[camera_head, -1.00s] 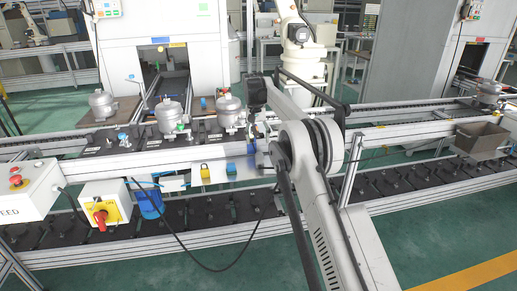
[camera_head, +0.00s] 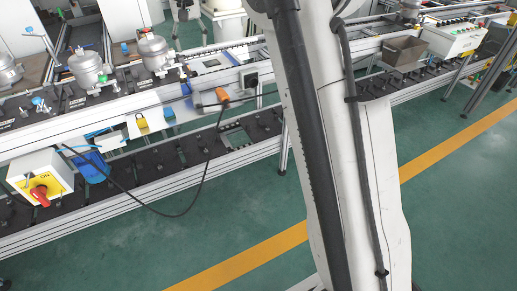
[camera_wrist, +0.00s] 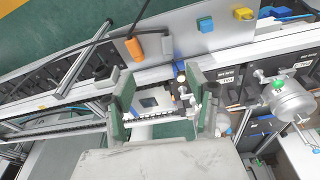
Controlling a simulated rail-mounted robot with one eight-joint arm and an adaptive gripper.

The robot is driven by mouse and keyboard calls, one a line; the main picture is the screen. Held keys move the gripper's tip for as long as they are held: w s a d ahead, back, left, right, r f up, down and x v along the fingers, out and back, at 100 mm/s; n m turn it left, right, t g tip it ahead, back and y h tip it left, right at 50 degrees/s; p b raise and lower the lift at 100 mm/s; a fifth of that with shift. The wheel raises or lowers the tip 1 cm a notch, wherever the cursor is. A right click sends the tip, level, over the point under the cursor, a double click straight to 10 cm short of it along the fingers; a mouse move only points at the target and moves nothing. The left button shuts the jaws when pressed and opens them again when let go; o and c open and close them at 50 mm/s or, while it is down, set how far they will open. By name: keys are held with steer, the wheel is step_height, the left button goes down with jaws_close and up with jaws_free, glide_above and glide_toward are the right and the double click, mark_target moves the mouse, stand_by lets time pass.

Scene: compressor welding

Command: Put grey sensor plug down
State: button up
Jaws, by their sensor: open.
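My gripper (camera_wrist: 165,98) shows in the wrist view with its two green-padded fingers wide apart and nothing held between them. It is above the conveyor rail, over a framed grey plate (camera_wrist: 150,101). A dark grey block (camera_wrist: 103,72) sits on the rail left of the fingers; it also shows in the head view (camera_head: 249,77). I cannot tell whether it is the grey sensor plug. An orange plug (camera_wrist: 134,48) on a black cable is beside it, also in the head view (camera_head: 222,96). My gripper is not visible in the head view, where my arm fills the middle.
A yellow padlock-like piece (camera_wrist: 205,24) and a blue piece (camera_wrist: 243,14) are on the light panel. A silver compressor (camera_wrist: 290,100) stands at the right of the wrist view. The green floor in front is clear.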

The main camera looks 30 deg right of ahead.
steer(key=s+r+t, duration=0.1)
steer(key=s+r, duration=0.2)
steer(key=s, duration=0.9)
steer(key=s+r+t, duration=0.1)
steer(key=s+r, duration=0.1)
steer(key=s, duration=0.9)
steer(key=s+f+t, duration=0.1)
steer(key=s+f, duration=0.3)
steer(key=s, duration=0.3)
steer(key=s+f+n+t, duration=0.1)
steer(key=s+f, duration=0.3)
steer(key=s, duration=0.4)
steer(key=s+f+t, duration=0.1)
steer(key=s+f, duration=0.3)
steer(key=s, duration=0.4)
steer(key=shift+d, duration=0.2)
